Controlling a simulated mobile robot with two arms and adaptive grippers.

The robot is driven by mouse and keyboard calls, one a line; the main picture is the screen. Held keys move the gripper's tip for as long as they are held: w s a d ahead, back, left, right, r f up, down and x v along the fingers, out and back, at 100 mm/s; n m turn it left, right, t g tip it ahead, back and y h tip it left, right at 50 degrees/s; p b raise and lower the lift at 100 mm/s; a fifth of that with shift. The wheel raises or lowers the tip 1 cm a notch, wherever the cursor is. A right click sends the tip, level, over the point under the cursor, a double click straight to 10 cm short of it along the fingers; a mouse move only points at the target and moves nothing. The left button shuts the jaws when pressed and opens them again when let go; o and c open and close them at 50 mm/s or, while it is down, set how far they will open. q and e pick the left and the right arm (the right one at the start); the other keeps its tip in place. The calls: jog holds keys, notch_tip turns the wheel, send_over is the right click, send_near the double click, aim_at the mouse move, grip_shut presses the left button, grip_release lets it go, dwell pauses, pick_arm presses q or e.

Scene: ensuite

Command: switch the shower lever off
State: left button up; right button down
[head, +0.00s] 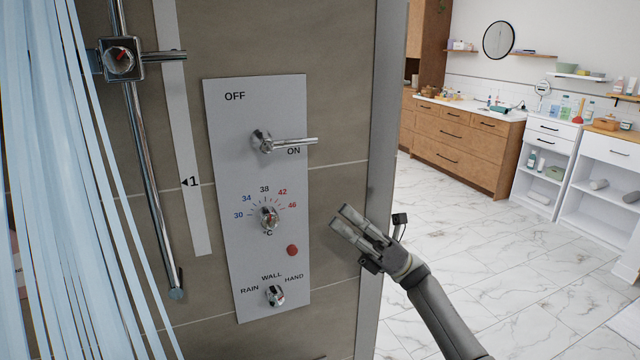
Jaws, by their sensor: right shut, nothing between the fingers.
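The shower lever (290,142) is a chrome handle on the light grey control panel (226,190). It points right, nearly horizontal, just above the word ON. The word OFF is printed higher up at the panel's upper left. My right gripper (338,217) is shut and empty, below and to the right of the lever, apart from it and from the panel's right edge. My left gripper is not in view.
Below the lever are a temperature knob (268,217), a red button (292,250) and an outlet selector (275,295). Streaming water (70,200) falls at the left, near a chrome rail (146,180). The marble floor (470,250) at right is open before wooden drawers (460,145).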

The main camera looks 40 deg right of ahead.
jog(key=p, duration=0.4)
send_near(287, 141)
notch_tip(287, 141, down, 2)
jog(key=a, duration=0.3)
jog(key=r, duration=0.1)
jog(key=w+r+p, duration=0.1)
jog(key=r+p, duration=0.1)
jog(key=shift+w+a, duration=0.3)
jog(key=shift+w+d+r+p, duration=0.1)
jog(key=shift+r+p, duration=0.2)
jog(key=shift+r, duration=0.2)
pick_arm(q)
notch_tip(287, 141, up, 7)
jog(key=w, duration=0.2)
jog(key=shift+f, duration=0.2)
pick_arm(e)
jog(key=shift+g, duration=0.3)
jog(key=shift+d+r+b, duration=0.1)
jog(key=shift+b, duration=0.2)
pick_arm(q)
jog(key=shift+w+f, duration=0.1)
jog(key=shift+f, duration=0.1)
pick_arm(e)
jog(key=shift+r, duration=0.1)
